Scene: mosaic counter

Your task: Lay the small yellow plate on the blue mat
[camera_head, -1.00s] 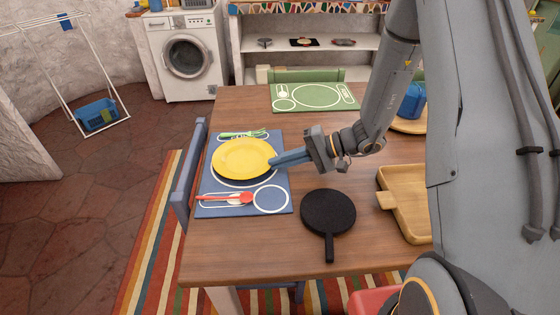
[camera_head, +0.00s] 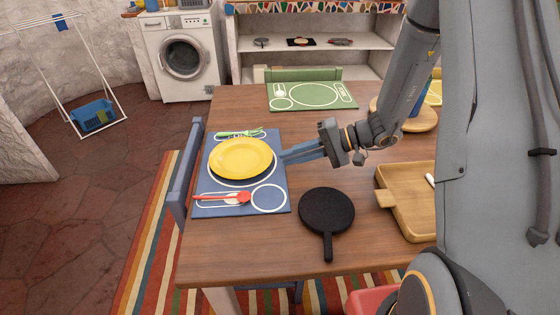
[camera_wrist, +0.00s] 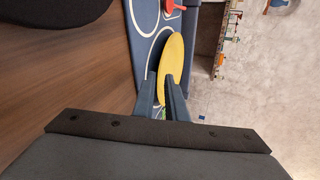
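The plate also shows in the wrist view (camera_wrist: 173,62), edge-on beyond my fingers.
A red spoon (camera_head: 230,198) and a green fork (camera_head: 240,134) lie on the mat. A black pan (camera_head: 327,211) and a wooden tray (camera_head: 405,220) stand to the right. A green mat (camera_head: 312,95) lies at the back. Bare table lies around the pan.

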